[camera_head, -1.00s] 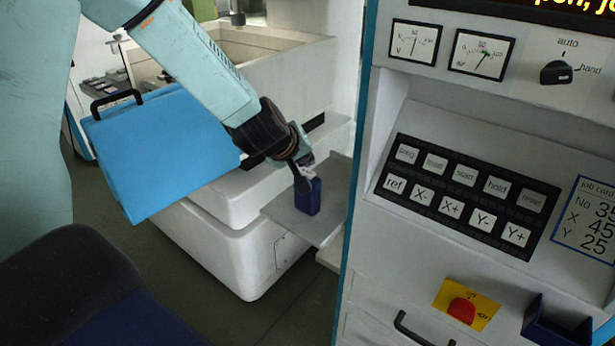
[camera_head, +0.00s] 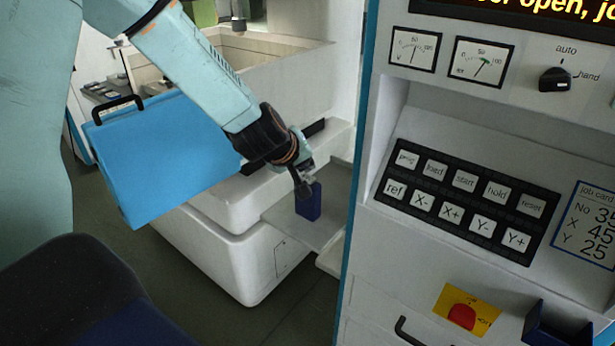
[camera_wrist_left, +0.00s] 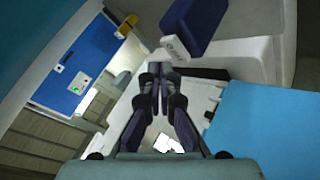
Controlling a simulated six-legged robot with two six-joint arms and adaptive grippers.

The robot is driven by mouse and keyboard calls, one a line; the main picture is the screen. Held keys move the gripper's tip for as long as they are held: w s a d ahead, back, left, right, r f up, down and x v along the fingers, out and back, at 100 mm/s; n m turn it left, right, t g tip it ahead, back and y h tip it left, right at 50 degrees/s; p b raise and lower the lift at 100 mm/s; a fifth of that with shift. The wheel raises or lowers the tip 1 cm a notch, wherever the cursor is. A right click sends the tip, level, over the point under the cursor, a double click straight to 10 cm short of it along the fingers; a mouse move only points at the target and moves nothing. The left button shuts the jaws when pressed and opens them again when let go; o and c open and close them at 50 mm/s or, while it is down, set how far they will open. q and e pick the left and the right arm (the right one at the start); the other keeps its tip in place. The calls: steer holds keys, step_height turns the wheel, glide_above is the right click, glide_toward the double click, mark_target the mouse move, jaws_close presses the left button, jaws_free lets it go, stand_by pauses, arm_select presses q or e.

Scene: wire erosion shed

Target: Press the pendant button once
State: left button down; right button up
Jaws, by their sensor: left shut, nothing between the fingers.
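The pendant (camera_head: 309,203) is a small dark blue block standing on a grey shelf (camera_head: 340,205) beside the machine cabinet. In the left wrist view the dark blue pendant (camera_wrist_left: 196,22) is at the top, with a white lettered face (camera_wrist_left: 174,48) that looks like its button. My left gripper (camera_head: 304,188) is shut and empty, close to the upper left of the pendant. In the left wrist view its fingertips (camera_wrist_left: 154,70) are just below and left of the white face. I cannot tell whether they touch it. My right gripper is not in view.
To the right stands the control cabinet with a key panel (camera_head: 468,200), a red knob on a yellow plate (camera_head: 462,315) and a dark blue holder (camera_head: 555,330).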

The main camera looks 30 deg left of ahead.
arm_select(q)
steer(key=shift+f, duration=0.15)
steer(key=shift+f+b, duration=0.3)
steer(key=shift+b, duration=0.05)
steer(key=shift+f+b, duration=0.3)
steer(key=shift+f, duration=0.1)
stand_by(0.9)
steer(key=shift+r, duration=0.1)
steer(key=shift+r+p, duration=0.8)
steer(key=shift+p, duration=0.1)
step_height(320, 180, up, 5)
steer(key=p, duration=0.5)
steer(key=shift+r, duration=0.1)
